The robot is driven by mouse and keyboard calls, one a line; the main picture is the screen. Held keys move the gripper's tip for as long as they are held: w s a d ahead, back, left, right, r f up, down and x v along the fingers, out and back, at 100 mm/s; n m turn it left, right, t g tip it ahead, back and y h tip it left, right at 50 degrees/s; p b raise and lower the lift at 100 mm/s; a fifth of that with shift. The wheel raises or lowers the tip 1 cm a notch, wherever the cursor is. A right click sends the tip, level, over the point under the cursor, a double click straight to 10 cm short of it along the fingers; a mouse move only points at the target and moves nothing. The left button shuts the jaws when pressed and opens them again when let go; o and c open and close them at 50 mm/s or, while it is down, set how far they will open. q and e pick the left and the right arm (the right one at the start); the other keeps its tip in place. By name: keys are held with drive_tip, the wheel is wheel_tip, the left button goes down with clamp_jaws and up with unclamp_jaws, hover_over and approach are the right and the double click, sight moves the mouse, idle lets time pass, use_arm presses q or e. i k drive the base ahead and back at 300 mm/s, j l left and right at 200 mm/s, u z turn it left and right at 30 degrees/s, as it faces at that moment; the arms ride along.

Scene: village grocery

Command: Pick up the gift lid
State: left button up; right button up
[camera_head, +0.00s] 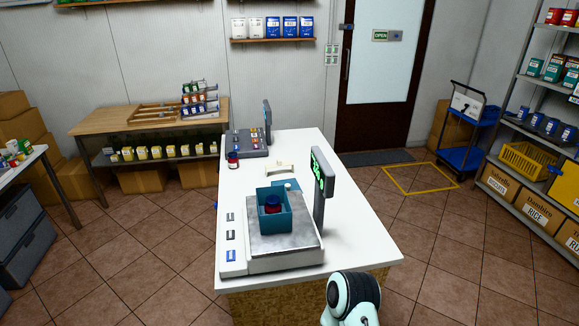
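A teal open box (263,222) stands on the metal plate of a scale (290,240) on the white counter. A dark blue and red jar (272,204) is inside it. A flat teal piece (293,184), which looks like the gift lid, lies on the counter just behind the box. The box and scale partly hide it, so I cannot see its full outline. Neither gripper shows; only a white and black part of my arm is at the bottom edge, right of the scale.
The scale's upright display (321,182) rises right of the box. A cream handled object (281,168) lies behind the teal piece. A small jar (233,160) and a grey register (247,145) stand farther back. The counter's right side (352,222) is clear.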

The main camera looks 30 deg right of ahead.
sight(291, 183)
drive_tip(key=i+j, duration=0.45)
drive_tip(key=j, duration=0.25)
drive_tip(key=i+j, duration=0.25)
drive_tip(key=j, duration=0.15)
drive_tip(key=i+j+z, duration=0.1)
drive_tip(key=z, duration=2)
